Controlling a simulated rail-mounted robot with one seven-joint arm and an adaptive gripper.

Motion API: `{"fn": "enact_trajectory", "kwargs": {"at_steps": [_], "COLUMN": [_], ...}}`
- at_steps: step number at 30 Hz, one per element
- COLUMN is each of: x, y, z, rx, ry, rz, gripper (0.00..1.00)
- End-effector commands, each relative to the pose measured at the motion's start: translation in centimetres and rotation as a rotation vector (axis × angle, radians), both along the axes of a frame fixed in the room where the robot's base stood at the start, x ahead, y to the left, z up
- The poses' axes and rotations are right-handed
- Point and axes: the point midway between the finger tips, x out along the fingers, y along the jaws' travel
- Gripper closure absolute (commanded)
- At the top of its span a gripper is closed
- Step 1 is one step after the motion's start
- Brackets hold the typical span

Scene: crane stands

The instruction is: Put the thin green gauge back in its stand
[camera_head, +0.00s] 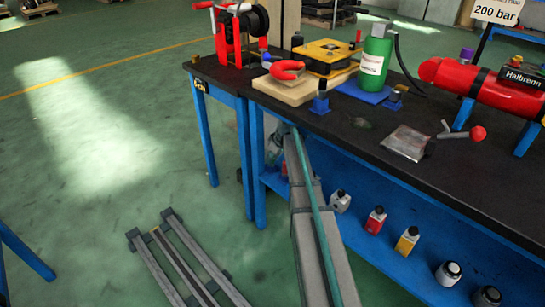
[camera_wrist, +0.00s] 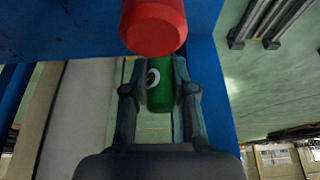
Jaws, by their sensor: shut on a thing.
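In the wrist view my gripper (camera_wrist: 160,95) has its two fingers closed on a green cylindrical piece (camera_wrist: 160,88) with a white ring-shaped mark; this looks like the thin green gauge. A red rounded cylinder (camera_wrist: 153,27) sits just above it in the picture; I cannot tell whether it is part of the gauge. In the head view my arm reaches to the black bench's front left edge, and the gripper end and gauge are mostly hidden there. Small blue holders (camera_head: 320,103) stand on the bench top; I cannot tell which is the gauge's stand.
Several small bottles stand on the blue lower shelf (camera_head: 365,245). Metal rails (camera_head: 180,262) lie on the open floor at left.

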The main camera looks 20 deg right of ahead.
Motion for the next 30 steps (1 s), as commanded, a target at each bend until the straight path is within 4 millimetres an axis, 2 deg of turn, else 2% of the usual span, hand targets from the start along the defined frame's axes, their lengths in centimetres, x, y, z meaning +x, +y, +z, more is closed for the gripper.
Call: {"fn": "enact_trajectory", "kwargs": {"at_steps": [1,2,7,24,30], "x": [0.01,0.01,0.0,0.0,-0.19], "y": [0.0,-0.01,0.01,0.13,0.06], "z": [-0.2,-0.21,-0.16,-0.16,0.46], "rx": [0.0,0.0,0.0,0.002,0.002], "ry": [0.0,-0.001,0.0,0.0,0.0], "rz": [0.0,0.0,0.0,0.001,0.001], "gripper": [1.0,0.73,0.45,0.45,0.45]}}
